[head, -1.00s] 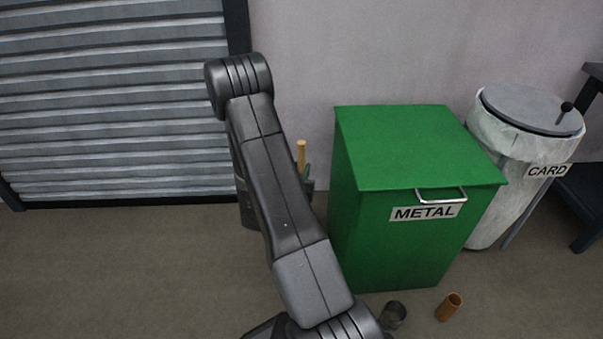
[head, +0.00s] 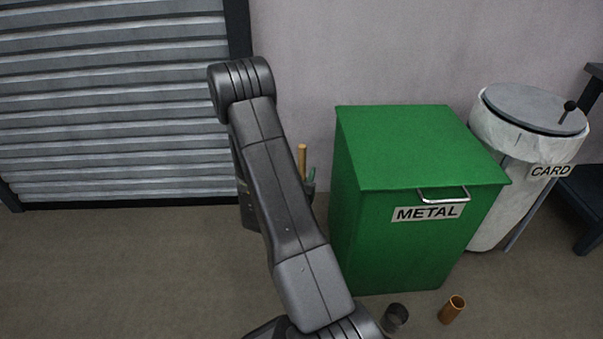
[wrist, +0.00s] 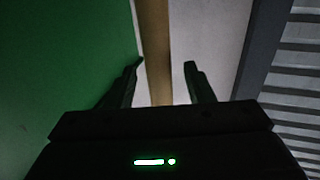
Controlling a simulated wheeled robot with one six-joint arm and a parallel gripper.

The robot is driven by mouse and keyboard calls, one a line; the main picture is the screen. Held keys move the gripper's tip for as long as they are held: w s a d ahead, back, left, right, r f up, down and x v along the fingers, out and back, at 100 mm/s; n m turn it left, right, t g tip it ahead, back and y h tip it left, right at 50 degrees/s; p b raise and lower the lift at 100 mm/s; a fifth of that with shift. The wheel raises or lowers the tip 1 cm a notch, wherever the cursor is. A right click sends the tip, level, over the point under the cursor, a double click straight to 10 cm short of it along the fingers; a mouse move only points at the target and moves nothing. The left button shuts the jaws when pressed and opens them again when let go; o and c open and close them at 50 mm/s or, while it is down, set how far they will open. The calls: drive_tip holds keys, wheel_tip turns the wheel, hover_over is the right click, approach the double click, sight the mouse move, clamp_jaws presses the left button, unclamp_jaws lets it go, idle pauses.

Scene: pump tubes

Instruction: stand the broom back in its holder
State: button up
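The broom shows as a pale wooden handle (head: 302,158) standing upright between my arm and the green bin; its lower part is hidden behind my arm. In the wrist view the handle (wrist: 157,45) runs down between the two fingers of my gripper (wrist: 164,68). The gripper is open, with a clear gap between the handle and the right finger; the left fingertip appears close to or against the handle. In the head view my gripper is mostly hidden behind my arm. I cannot make out the broom's head or its holder.
A green METAL bin (head: 415,150) stands close on the right, and its side (wrist: 55,70) fills the wrist view's left. A CARD bin (head: 525,130) stands beyond. A dark cup (head: 396,317) and an orange-brown tube (head: 452,310) lie on the floor. A grey shutter (head: 110,100) is at left.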

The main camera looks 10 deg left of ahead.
drive_tip(key=shift+f, duration=0.1)
drive_tip(key=s+p, duration=0.2)
drive_tip(key=s, duration=1.1)
drive_tip(key=shift+s+a, duration=0.2)
drive_tip(key=shift+s, duration=0.2)
drive_tip(key=shift+w, duration=0.15)
drive_tip(key=w, duration=0.4)
drive_tip(key=w+b, duration=0.1)
drive_tip(key=w, duration=0.4)
drive_tip(key=w+b, duration=0.1)
drive_tip(key=w, duration=0.3)
drive_tip(key=shift+w+d, duration=0.25)
drive_tip(key=shift+w, duration=0.05)
drive_tip(key=shift+r+p, duration=0.85)
drive_tip(key=shift+p, duration=0.05)
drive_tip(key=shift+f, duration=0.1)
